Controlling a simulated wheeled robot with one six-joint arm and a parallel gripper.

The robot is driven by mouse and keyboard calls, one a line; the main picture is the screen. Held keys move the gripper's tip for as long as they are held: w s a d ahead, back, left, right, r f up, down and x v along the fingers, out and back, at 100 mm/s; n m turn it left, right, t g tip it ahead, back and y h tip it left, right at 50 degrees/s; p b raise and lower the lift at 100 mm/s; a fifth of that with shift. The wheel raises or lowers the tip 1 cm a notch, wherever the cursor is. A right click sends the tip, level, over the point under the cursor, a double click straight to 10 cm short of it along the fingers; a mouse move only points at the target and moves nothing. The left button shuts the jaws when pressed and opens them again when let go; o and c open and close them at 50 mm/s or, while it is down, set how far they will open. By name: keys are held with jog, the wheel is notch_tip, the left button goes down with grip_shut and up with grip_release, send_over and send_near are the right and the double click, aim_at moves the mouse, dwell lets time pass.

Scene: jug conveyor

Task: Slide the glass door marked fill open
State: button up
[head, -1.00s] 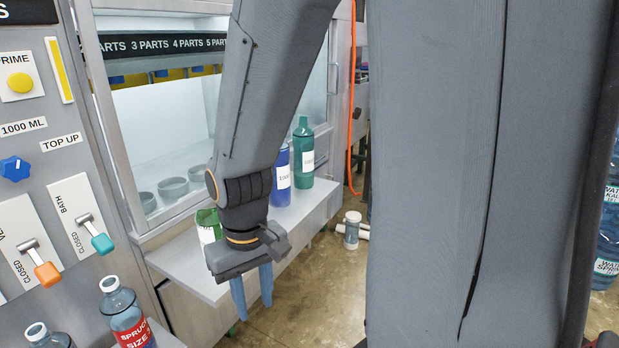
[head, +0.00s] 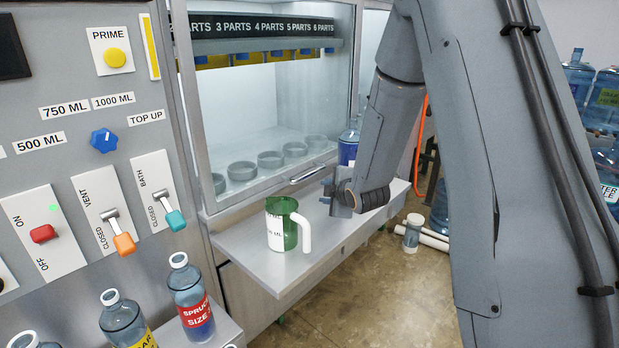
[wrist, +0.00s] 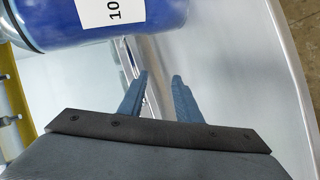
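The glass door (head: 274,95) closes the front of a lit cabinet in the head view. I can read no "fill" mark on it. A bar handle (head: 308,173) sits low on its frame. My gripper (head: 328,190) is just right of the handle, above the shelf, with its fingers toward the cabinet. In the wrist view the two blue fingers of my gripper (wrist: 158,88) are apart, with a pale metal edge showing behind the gap. I cannot tell whether they touch the handle.
A green jug with a white handle (head: 285,224) stands on the shelf (head: 262,262) left of my gripper. A blue jug (head: 348,148) stands behind my arm; a blue jug fills the wrist view's upper left (wrist: 100,25). Labelled bottles (head: 190,300) stand at the lower left.

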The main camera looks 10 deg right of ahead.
aim_at(310, 175)
jog(key=w+n+t, duration=0.1)
jog(key=w+n+t+y, duration=0.1)
jog(key=w+n, duration=0.1)
jog(key=w+a+r+n+t+y, duration=0.1)
jog(key=w+n, duration=0.1)
jog(key=shift+w, duration=0.25)
jog(key=x, duration=0.7)
jog(key=shift+w+p, duration=0.1)
jog(key=shift+p, duration=0.3)
grip_shut()
